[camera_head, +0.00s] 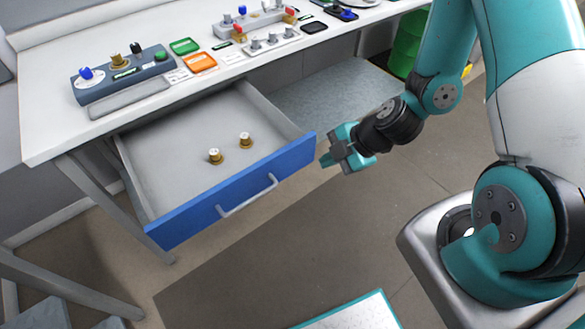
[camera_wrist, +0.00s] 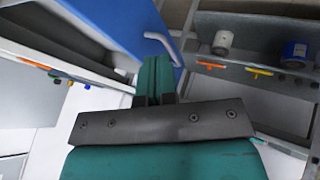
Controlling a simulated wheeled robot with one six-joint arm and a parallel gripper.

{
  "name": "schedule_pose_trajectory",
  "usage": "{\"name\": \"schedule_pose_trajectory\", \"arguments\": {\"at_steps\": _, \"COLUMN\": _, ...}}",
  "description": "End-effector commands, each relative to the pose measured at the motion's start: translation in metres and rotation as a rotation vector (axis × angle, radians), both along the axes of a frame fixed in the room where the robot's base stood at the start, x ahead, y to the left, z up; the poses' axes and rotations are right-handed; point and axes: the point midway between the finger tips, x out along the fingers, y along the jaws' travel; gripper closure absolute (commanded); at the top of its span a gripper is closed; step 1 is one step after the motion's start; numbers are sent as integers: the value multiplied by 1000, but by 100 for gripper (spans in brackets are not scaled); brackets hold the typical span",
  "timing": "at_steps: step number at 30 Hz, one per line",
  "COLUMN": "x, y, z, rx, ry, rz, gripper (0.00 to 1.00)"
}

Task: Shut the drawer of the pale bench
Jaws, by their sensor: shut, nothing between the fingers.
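The pale bench (camera_head: 50,125) has its drawer pulled well out. The drawer has a blue front (camera_head: 237,192) with a light bar handle (camera_head: 248,196), and two small brass-coloured parts (camera_head: 216,156) lie on its grey floor. My gripper (camera_head: 327,160) is shut and empty, just off the right end of the blue front; I cannot tell whether it touches. In the wrist view the shut fingers (camera_wrist: 155,75) show in front of the blue front (camera_wrist: 115,25), with one end of the handle (camera_wrist: 160,42) close beyond the fingertips.
On the bench top stand a grey block with knobs (camera_head: 122,75), an orange tray (camera_head: 201,63), a green tray (camera_head: 185,46) and a fixture with red and blue pieces (camera_head: 255,20). A grey lower shelf (camera_head: 335,95) and a green drum (camera_head: 405,45) are behind my gripper. The floor before the drawer is clear.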

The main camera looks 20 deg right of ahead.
Motion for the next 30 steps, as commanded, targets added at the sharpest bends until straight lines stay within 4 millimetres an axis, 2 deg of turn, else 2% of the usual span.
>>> {"name": "schedule_pose_trajectory", "arguments": {"at_steps": 9, "x": 9, "y": 12, "z": -29, "rx": -6, "ry": -10, "rz": 10, "gripper": 100}}
{"name": "schedule_pose_trajectory", "arguments": {"at_steps": 20, "x": 18, "y": 25, "z": -49, "rx": -5, "ry": -10, "rz": 8, "gripper": 100}}
{"name": "schedule_pose_trajectory", "arguments": {"at_steps": 29, "x": 34, "y": 51, "z": -83, "rx": -3, "ry": 0, "rz": 10, "gripper": 100}}
{"name": "schedule_pose_trajectory", "arguments": {"at_steps": 30, "x": 43, "y": 52, "z": -78, "rx": -5, "ry": -7, "rz": 9, "gripper": 100}}
